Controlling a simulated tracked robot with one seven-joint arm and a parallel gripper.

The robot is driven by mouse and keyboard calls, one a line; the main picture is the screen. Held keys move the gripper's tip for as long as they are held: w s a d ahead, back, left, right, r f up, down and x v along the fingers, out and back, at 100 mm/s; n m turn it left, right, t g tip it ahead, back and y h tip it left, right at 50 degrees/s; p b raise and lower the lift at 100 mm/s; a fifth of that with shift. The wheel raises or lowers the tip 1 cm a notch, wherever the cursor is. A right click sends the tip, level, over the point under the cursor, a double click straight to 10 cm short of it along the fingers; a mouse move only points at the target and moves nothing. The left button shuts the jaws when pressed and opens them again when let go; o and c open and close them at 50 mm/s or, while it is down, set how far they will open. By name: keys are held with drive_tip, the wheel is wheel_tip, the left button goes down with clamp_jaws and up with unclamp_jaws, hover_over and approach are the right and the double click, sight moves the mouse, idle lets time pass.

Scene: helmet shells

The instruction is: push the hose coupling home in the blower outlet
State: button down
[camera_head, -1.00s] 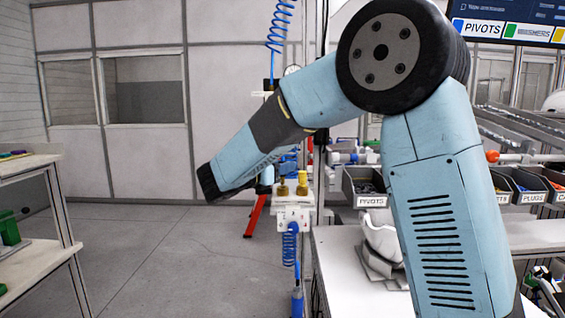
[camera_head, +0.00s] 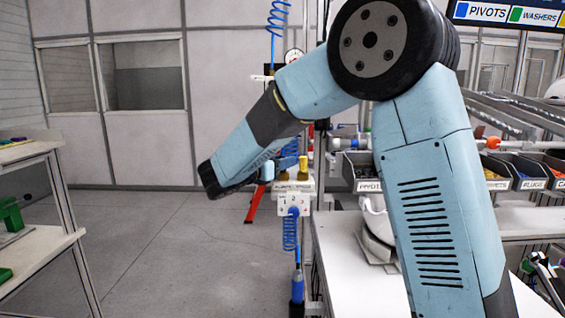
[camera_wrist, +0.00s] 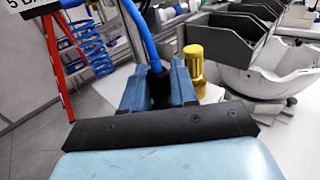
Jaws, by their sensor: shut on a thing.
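In the wrist view, my gripper (camera_wrist: 157,88) has its two blue fingers closed on a black piece (camera_wrist: 158,95), which I take to be the hose coupling. A blue hose (camera_wrist: 144,40) runs up from it. The lower end of the piece is hidden by my wrist. A yellow-gold knurled fitting (camera_wrist: 193,62) stands upright just right of the right finger. I cannot tell which part is the blower outlet, or whether the coupling touches it. In the head view, my forearm reaches left and hides most of the gripper.
A white block (camera_head: 294,204) numbered 1, 2, 3 carries brass fittings, with a coiled blue hose below. A red stand leg (camera_wrist: 56,65) is at left. Grey bins (camera_wrist: 232,40) and a white helmet shell (camera_wrist: 262,85) are at right. Open floor lies left of the block.

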drive_tip(key=c, duration=0.8)
unclamp_jaws()
drive_tip(key=v, duration=1.3)
drive_tip(key=s+d+m+g+y, duration=0.1)
drive_tip(key=s+d+m+g, duration=0.35)
drive_tip(key=d, duration=0.65)
drive_tip(key=s+d+m+g+y, duration=0.2)
drive_tip(key=s+d+m+g, duration=0.25)
drive_tip(key=d, duration=0.65)
drive_tip(key=s+d+f+m+t+y, duration=0.1)
drive_tip(key=s+d+m+y, duration=0.3)
drive_tip(key=s+m, duration=0.4)
drive_tip(key=s+d+f+m+t+y, duration=0.1)
drive_tip(key=s+d+f+m+y, duration=0.2)
drive_tip(key=s+m+y, duration=0.3)
drive_tip(key=s+d+m, duration=0.1)
drive_tip(key=s+m, duration=0.1)
drive_tip(key=m, duration=0.1)
drive_tip(key=shift+s+d+f+m, duration=0.15)
drive_tip(key=shift+s+d+m, duration=0.05)
drive_tip(key=shift+s+m, duration=0.1)
